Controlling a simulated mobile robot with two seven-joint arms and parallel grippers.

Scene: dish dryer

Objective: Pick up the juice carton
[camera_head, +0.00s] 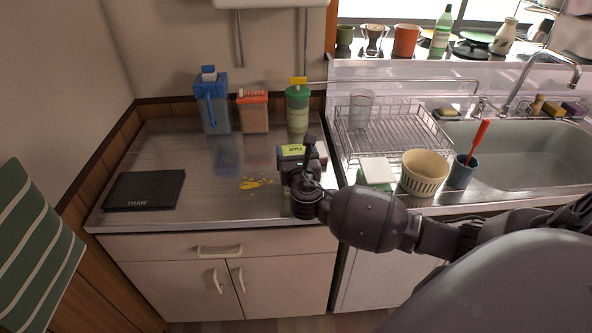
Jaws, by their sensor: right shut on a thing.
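The juice carton (294,150) shows a yellow-green top strip with the word APPLE, near the right end of the steel counter. My right gripper (304,163) reaches in from the right and is shut on the carton. The gripper and wrist hide most of the carton's front and lower part. I cannot tell whether its base touches the counter. My left gripper is not in view.
A blue container (212,105), an orange-lidded container (253,112) and a green-lidded container (297,110) stand along the back. A black THAW board (145,190) lies at left, with a yellow spill (256,183) mid-counter. At right are a dish rack (395,138), a cream basket (424,174) and a sink (525,160).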

